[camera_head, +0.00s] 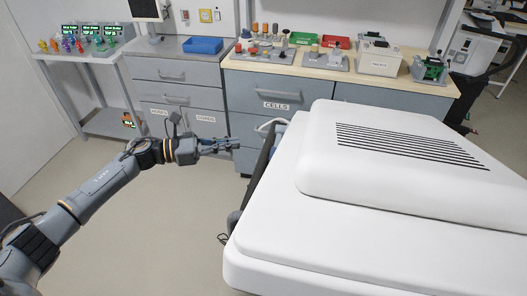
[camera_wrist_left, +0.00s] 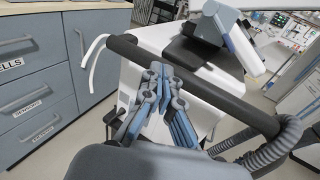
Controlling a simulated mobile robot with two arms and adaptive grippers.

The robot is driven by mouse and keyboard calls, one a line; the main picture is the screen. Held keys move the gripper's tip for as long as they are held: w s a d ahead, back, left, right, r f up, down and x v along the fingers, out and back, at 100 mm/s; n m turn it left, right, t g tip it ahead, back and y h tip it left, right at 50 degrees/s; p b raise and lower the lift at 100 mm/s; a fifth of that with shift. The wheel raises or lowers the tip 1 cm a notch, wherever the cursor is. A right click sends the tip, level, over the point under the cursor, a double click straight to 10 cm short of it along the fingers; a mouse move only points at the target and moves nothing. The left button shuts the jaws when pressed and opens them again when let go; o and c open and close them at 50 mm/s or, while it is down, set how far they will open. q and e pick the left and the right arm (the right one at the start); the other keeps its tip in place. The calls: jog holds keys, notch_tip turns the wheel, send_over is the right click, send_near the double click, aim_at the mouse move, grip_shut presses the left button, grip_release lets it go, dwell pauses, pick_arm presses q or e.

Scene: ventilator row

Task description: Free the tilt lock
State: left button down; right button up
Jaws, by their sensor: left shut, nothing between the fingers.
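My left gripper (camera_head: 232,145) is shut and empty, held at the left side of the large white ventilator housing (camera_head: 330,205). In the left wrist view the gripper (camera_wrist_left: 160,72) is in front of a dark handle bar (camera_wrist_left: 195,80) on a white unit; I cannot tell whether it touches the bar. A screen unit with a pale blue edge (camera_wrist_left: 240,40) stands above the bar. I cannot pick out the tilt lock with certainty in either view. My right gripper is not in view.
A grey corrugated hose (camera_wrist_left: 275,148) hangs at the right of the bar, and a thin white tube (camera_wrist_left: 92,50) at its left. Grey drawers (camera_head: 275,92) stand behind, under a wooden worktop (camera_head: 300,70). The floor (camera_head: 150,225) left of the housing is clear.

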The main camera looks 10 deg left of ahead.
pick_arm(q)
jog(key=s+r+m+g+y, duration=0.1)
jog(key=s+r+m+g, duration=0.4)
jog(key=m, duration=0.5)
jog(key=shift+s+d+r, duration=0.2)
jog(key=shift+s+d, duration=0.15)
jog(key=shift+s, duration=0.1)
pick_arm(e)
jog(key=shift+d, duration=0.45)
pick_arm(q)
jog(key=shift+d, duration=0.1)
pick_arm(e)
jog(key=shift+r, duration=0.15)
pick_arm(q)
jog(key=p+x, duration=0.4)
jog(key=x, duration=0.4)
jog(key=shift+w+d, duration=0.15)
jog(key=shift+d, duration=0.2)
jog(key=shift+w+d+f, duration=0.1)
jog(key=shift+d+f, duration=0.15)
jog(key=shift+d, duration=0.25)
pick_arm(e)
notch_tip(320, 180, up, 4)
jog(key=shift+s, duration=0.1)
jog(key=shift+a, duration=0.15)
